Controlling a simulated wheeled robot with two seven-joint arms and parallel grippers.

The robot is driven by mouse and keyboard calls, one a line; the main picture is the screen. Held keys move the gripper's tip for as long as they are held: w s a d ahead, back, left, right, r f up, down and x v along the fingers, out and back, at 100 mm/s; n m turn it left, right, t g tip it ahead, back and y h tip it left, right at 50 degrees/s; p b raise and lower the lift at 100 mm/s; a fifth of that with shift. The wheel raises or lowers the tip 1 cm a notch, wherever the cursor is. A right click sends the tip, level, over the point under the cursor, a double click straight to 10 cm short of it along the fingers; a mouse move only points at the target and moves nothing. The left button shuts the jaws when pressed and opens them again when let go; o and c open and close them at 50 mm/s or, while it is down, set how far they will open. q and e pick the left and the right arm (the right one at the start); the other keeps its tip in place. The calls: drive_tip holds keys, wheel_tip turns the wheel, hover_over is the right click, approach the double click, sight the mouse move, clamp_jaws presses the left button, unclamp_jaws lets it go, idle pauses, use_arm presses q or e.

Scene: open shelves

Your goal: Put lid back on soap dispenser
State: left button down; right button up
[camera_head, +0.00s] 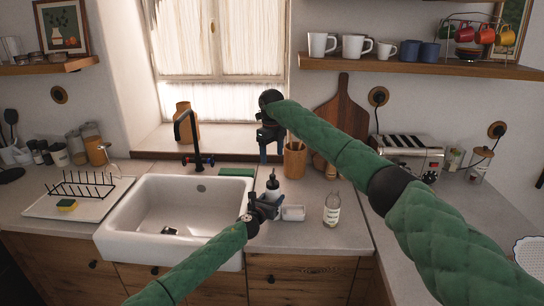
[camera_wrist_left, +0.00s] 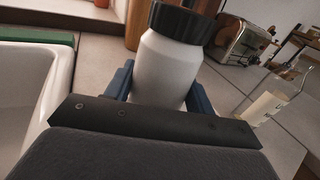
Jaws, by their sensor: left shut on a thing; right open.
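The soap dispenser (camera_head: 272,194) is a white bottle with a black top, upright on the counter just right of the sink. Its white body (camera_wrist_left: 168,72) and black collar (camera_wrist_left: 182,22) fill the middle of the left wrist view. The upper end of the top is cut off there. A dark, narrow pump-like top (camera_head: 272,180) shows above the bottle in the head view. My left gripper (camera_head: 265,205) is shut on the bottle's body, with a blue finger on each side. My right gripper (camera_head: 271,152) is open above and behind the dispenser, its fingers pointing down.
The white sink (camera_head: 112,240) lies left of the dispenser. A small white dish (camera_head: 293,213) and a clear labelled bottle (camera_head: 332,210) stand to its right. A wooden utensil cup (camera_head: 295,160) and cutting board (camera_head: 345,100) are behind. A black faucet (camera_head: 180,125) rises behind the sink.

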use_arm(q)
drive_tip(key=shift+c, duration=2.3)
unclamp_jaws()
drive_tip(key=shift+b+v, duration=0.95)
drive_tip(key=shift+v, duration=2.95)
use_arm(e)
drive_tip(key=shift+f, duration=0.95)
